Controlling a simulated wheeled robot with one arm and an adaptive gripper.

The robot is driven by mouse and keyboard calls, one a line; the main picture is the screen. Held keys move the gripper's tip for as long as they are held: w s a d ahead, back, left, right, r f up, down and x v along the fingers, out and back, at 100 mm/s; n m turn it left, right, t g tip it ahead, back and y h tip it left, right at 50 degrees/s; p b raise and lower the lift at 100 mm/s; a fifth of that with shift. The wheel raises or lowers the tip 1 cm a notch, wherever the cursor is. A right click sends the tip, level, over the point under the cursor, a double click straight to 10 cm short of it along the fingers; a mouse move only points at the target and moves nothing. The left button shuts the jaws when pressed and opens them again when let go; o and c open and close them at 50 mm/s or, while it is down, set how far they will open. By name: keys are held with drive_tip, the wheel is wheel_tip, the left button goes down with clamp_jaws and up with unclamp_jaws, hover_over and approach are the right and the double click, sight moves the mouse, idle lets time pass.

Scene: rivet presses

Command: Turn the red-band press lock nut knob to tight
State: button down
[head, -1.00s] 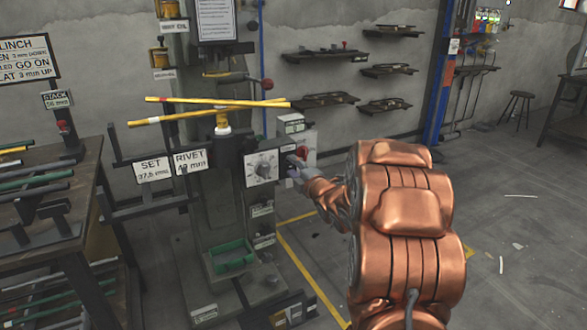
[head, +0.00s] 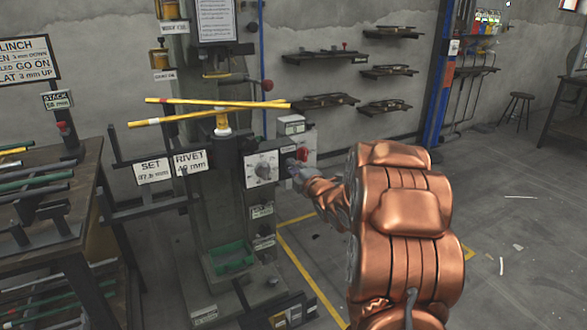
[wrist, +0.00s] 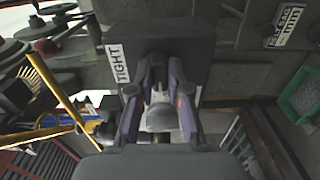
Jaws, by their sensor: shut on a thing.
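The press (head: 227,130) stands in the middle of the head view, with a white dial plate (head: 262,168) on its front box. My gripper (head: 291,166) is at the right side of that box. In the wrist view my gripper (wrist: 158,98) has its two fingers closed on either side of a grey, rounded lock nut knob (wrist: 159,118). A white "TIGHT" label (wrist: 117,64) is on the dark box face beside the fingers. The knob's turn position cannot be told, and my gripper hides the knob in the head view. No clear red band shows on the press.
A green tray (head: 231,255) sits low on the press. A rack table (head: 90,215) stands at left. The floor at right is mostly open.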

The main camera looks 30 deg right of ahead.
drive_tip(key=shift+m, duration=0.3)
drive_tip(key=m+p, duration=1.1)
drive_tip(key=m, duration=0.6)
drive_tip(key=shift+m, duration=0.3)
idle(0.4)
drive_tip(key=c, duration=1.1)
unclamp_jaws()
drive_tip(key=shift+s, duration=0.1)
